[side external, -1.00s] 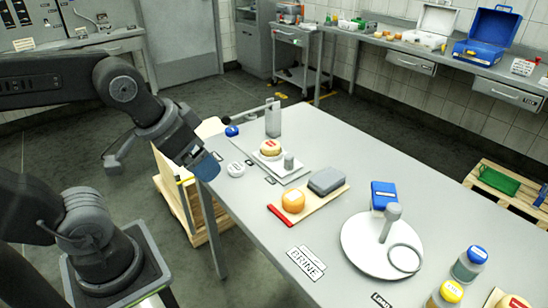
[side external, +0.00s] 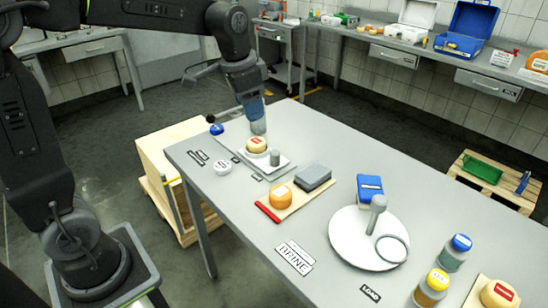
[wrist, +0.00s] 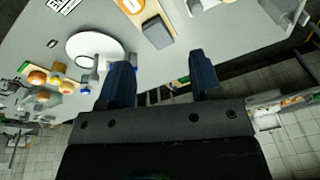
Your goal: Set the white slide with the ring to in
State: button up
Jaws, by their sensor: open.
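A white slide plate (side external: 277,166) lies at the table's far left part, with a yellow cheese wheel (side external: 257,145) and a short grey knob (side external: 275,158) on it. I cannot make out a ring on this slide. My gripper (side external: 258,128) points down just behind the cheese wheel and hides the tall grey upright there. Whether it touches anything I cannot tell. In the wrist view my gripper (wrist: 162,80) shows two blue fingers wide apart with nothing between them. A ring (side external: 392,248) lies on the round white board (side external: 345,240), beside a grey post (side external: 376,213).
An orange cheese (side external: 280,197) and a grey block (side external: 313,177) sit on a wooden board. A blue box (side external: 370,187) stands behind the round board. A white disc (side external: 222,168) and a blue-topped item (side external: 216,129) lie near the left edge. Bottles (side external: 455,253) stand at right.

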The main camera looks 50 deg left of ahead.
jog(key=w+a+f+m+g, duration=0.1)
jog(key=w+a+f, duration=0.25)
jog(key=w, duration=0.25)
jog(key=m+g, duration=0.2)
send_near(274, 152)
notch_tip(274, 152, down, 12)
jog(key=shift+s+a+f, duration=0.1)
jog(key=shift+a, duration=0.05)
grip_shut()
